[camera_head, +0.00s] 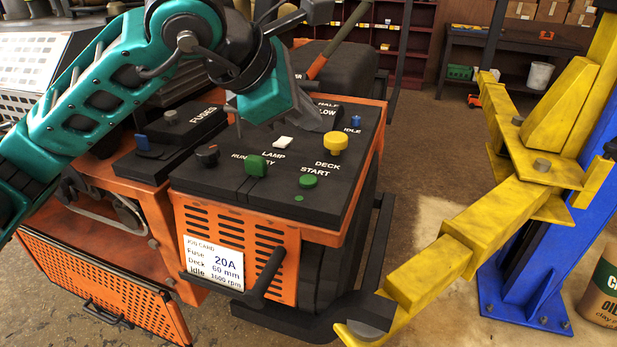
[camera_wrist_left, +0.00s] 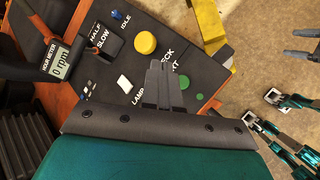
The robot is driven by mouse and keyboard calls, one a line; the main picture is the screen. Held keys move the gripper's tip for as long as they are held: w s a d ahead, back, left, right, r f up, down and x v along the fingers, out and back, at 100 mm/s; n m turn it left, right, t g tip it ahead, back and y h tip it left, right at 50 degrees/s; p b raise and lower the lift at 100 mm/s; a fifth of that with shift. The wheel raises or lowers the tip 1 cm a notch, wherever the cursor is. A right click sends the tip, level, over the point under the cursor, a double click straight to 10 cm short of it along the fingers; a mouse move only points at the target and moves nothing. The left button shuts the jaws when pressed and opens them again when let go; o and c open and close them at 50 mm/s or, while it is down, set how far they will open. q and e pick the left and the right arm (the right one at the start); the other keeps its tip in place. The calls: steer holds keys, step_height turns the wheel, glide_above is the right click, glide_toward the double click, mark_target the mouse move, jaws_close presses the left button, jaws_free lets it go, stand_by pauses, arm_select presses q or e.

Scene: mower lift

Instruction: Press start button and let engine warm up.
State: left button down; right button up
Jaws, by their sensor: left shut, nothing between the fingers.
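The mower's black control panel (camera_head: 325,205) carries a green start button (camera_head: 308,181) beside the START label. In the left wrist view the button (camera_wrist_left: 183,82) shows just right of my shut fingers. My left gripper (camera_wrist_left: 160,82) is shut and empty, over the panel between the lamp switch and the start button; contact cannot be told. In the head view its hand hangs above the panel's back part and its fingertips are not clear. The hour meter (camera_wrist_left: 62,67) reads 0 rpm. My right gripper (camera_wrist_left: 303,43) appears open and empty at the right edge of the left wrist view.
Around the button are a yellow deck knob (camera_head: 335,143), a green key knob (camera_head: 256,165), a white lamp switch (camera_head: 283,141) and a black knob (camera_head: 207,155). A job card (camera_head: 213,262) hangs in front. A yellow lift arm (camera_head: 470,235) reaches in at right.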

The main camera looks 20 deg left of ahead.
arm_select(q)
steer(key=b, duration=0.3)
glide_above(305, 183)
step_height(305, 183, down, 6)
steer(key=shift+r, duration=0.25)
steer(key=shift+f+b, duration=0.6)
stand_by(1.2)
steer(key=shift+w+f+b, duration=0.1)
steer(key=shift+f+b, duration=0.3)
steer(key=shift+b, duration=0.25)
steer(key=shift+f+b, duration=0.5)
steer(key=shift+b, duration=0.1)
stand_by(0.7)
steer(key=shift+r, duration=0.1)
steer(key=shift+r+p, duration=0.4)
steer(key=shift+r, duration=0.4)
